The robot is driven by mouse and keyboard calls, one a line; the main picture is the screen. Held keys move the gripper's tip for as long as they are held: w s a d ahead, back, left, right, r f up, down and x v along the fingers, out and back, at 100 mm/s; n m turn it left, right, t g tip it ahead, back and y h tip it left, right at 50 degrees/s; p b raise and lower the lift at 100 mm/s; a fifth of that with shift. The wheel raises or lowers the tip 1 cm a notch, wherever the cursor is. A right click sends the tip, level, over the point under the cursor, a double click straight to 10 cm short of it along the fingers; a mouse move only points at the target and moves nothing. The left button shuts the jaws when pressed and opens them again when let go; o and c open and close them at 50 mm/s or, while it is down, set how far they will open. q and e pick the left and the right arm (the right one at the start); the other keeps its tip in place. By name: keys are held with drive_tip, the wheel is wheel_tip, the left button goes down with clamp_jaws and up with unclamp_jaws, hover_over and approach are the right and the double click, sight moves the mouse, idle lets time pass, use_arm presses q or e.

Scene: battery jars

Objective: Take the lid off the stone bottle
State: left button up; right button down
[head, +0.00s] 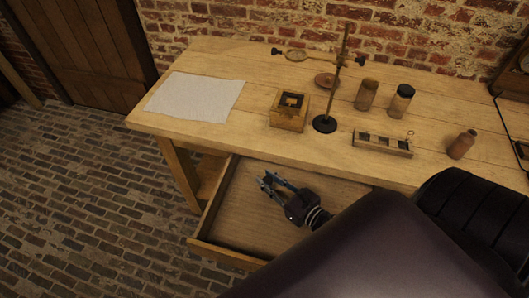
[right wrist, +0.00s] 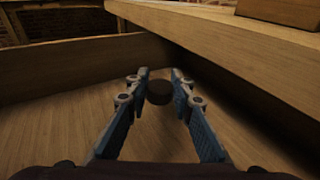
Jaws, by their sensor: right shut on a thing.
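My right gripper (head: 268,182) is over the open drawer, below the level of the tabletop. In the right wrist view its blue fingers (right wrist: 159,88) are closed on a small dark round piece that looks like a lid or stopper (right wrist: 159,94), held at the fingertips. The brown bottle with a narrow neck (head: 462,145), which looks like the stone bottle, stands at the right of the table, well away from this gripper. I cannot make out a lid on it at this size. My left gripper is not in view.
The open drawer (head: 200,247) looks bare inside. On the table (head: 235,135) are a white sheet (head: 195,97), a wooden box (head: 289,112), a ring stand (head: 325,123), two jars (head: 366,95) (head: 400,101) and a slotted wooden rack (head: 382,145). The table's front edge overhangs beside the right gripper.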

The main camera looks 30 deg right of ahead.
drive_tip(key=shift+w+a+r, duration=0.15)
drive_tip(key=shift+w+r, duration=0.05)
drive_tip(key=shift+w, duration=0.8)
drive_tip(key=shift+s+f, duration=0.1)
drive_tip(key=shift+f, duration=0.75)
drive_tip(key=shift+s, duration=0.1)
drive_tip(key=shift+f+b, duration=0.55)
drive_tip(key=c, duration=1.7)
unclamp_jaws()
